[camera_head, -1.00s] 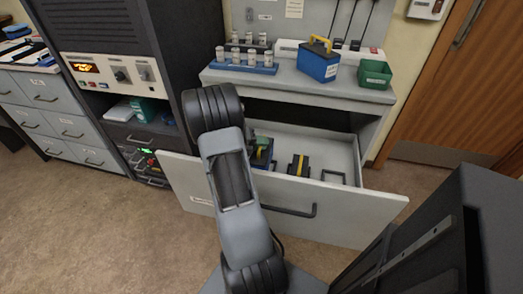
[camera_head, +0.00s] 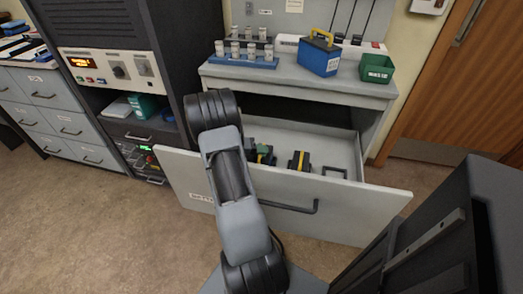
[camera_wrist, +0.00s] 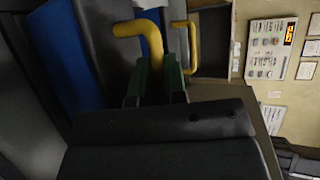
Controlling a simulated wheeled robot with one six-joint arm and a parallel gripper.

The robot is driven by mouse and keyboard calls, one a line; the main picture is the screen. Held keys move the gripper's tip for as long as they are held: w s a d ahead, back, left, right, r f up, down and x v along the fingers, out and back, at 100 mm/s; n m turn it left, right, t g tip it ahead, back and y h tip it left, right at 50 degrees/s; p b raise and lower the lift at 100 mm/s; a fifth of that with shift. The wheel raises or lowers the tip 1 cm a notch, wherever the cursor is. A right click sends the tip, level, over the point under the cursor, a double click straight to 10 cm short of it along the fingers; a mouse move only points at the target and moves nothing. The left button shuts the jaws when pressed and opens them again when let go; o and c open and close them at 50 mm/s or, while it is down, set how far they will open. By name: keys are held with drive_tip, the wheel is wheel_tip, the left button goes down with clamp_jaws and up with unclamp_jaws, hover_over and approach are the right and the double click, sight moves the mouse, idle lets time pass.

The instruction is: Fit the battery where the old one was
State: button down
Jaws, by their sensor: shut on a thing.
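In the wrist view, my gripper (camera_wrist: 157,88) is shut on a yellow handle (camera_wrist: 150,35) between its green-padded fingers. A blue body (camera_wrist: 60,55), apparently the held battery, shows at the left; its underside is hidden. In the head view, my arm covers most of the gripper, and only green and yellow bits show at the left of the open drawer (camera_head: 365,205). A second blue battery (camera_head: 318,60) with a yellow handle stands upright on the counter. I cannot clearly see an empty battery place.
The drawer holds a black block with a yellow stripe (camera_head: 299,161) and a dark frame (camera_head: 334,172). A green bin (camera_head: 377,69) and a blue rack of jars (camera_head: 247,61) stand on the counter (camera_head: 300,86). A dark equipment cabinet (camera_head: 125,75) stands left.

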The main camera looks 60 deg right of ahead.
drive_tip(key=c, duration=1.6)
unclamp_jaws()
drive_tip(key=shift+f, duration=0.15)
drive_tip(key=o, duration=0.4)
drive_tip(key=shift+o, duration=0.2)
